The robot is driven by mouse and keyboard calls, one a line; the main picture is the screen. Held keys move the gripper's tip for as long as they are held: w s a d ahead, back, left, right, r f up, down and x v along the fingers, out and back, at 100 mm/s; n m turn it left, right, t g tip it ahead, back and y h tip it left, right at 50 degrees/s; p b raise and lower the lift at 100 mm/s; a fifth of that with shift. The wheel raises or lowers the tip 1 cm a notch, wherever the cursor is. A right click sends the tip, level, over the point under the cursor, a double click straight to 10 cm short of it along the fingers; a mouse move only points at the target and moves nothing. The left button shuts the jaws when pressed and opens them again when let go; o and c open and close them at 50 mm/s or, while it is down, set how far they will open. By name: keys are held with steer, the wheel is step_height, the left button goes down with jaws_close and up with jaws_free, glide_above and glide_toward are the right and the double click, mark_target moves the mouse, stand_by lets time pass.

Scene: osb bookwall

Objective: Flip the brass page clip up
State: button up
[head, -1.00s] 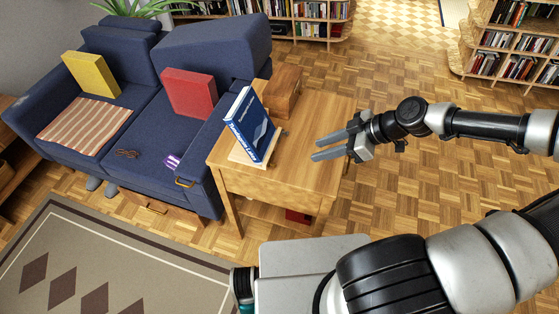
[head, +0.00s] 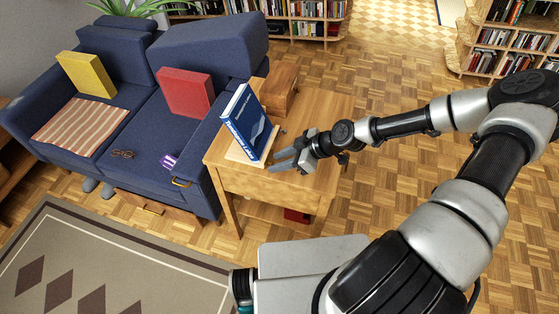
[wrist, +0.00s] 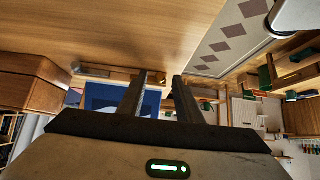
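A blue book (head: 244,125) leans upright on a light wooden stand (head: 240,153) on the side table (head: 320,105). My gripper (head: 273,161) is low over the table, just right of the stand's lower front, its fingers pointing at it. In the wrist view my gripper (wrist: 159,77) has its two fingers apart with nothing visible between them. The book (wrist: 112,97) shows there behind the fingers, partly hidden by the left one. I cannot make out the brass page clip clearly in either view; it is too small or hidden.
A wooden box (head: 280,88) stands on the table behind the book. A blue sofa (head: 120,135) with a yellow cushion (head: 86,73) and a red cushion (head: 185,92) is left of the table. The table's right part is clear.

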jaws_close()
